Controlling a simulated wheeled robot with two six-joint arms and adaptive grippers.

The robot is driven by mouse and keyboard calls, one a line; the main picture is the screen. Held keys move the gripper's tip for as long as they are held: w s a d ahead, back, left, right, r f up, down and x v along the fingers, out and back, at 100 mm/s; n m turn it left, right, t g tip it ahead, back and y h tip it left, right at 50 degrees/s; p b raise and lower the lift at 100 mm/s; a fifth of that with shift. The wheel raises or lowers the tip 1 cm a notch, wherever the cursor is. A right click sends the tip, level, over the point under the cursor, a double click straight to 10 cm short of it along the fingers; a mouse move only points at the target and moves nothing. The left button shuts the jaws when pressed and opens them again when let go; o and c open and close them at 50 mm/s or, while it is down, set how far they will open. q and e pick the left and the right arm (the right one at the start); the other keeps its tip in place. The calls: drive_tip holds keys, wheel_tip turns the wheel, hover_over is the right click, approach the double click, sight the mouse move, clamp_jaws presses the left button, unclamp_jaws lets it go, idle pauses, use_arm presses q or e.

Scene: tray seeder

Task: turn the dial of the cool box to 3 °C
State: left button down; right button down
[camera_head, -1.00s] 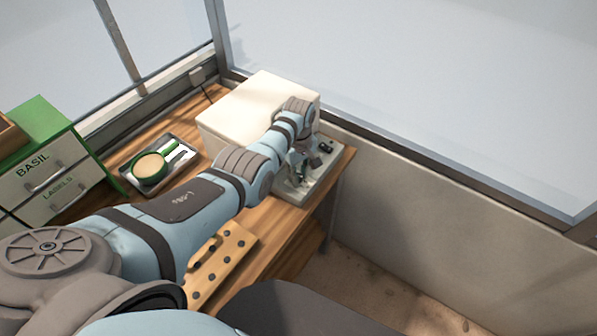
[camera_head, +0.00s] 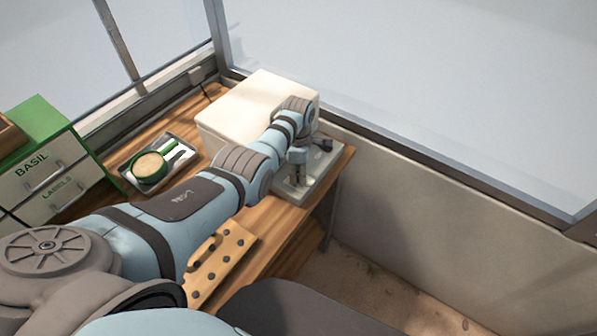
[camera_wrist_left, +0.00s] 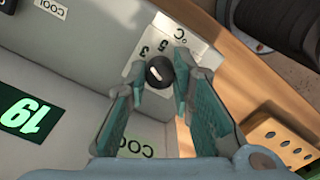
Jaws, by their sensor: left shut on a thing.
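The cool box (camera_head: 262,92) is a cream box at the back of the bench, with a light grey base (camera_head: 318,181) at its front right. My left gripper (camera_head: 297,182) is over that base, pointing down. In the left wrist view its two fingers are shut on the black dial (camera_wrist_left: 160,72), one on each side. The dial has a short white mark on its face. A white scale plate (camera_wrist_left: 172,32) beside it shows 3, 5 and °C. I cannot tell exactly which number the mark meets. A dark display (camera_wrist_left: 28,115) reads 19 in green. My right gripper is out of view.
A metal tray (camera_head: 140,187) with a green-rimmed pan (camera_head: 150,166) is left of the cool box. A wooden block with holes (camera_head: 222,262) lies near the bench's front edge. A BASIL and LABELS drawer unit (camera_head: 45,180) stands at the left. The wall and window are behind.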

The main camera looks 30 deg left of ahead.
use_arm(q)
drive_tip(key=shift+a+n, duration=0.1)
drive_tip(key=shift+n, duration=0.8)
drive_tip(key=c, duration=1.4)
unclamp_jaws()
drive_tip(key=shift+r, duration=0.45)
wheel_tip(320, 180, up, 11)
drive_tip(key=shift+a, duration=0.1)
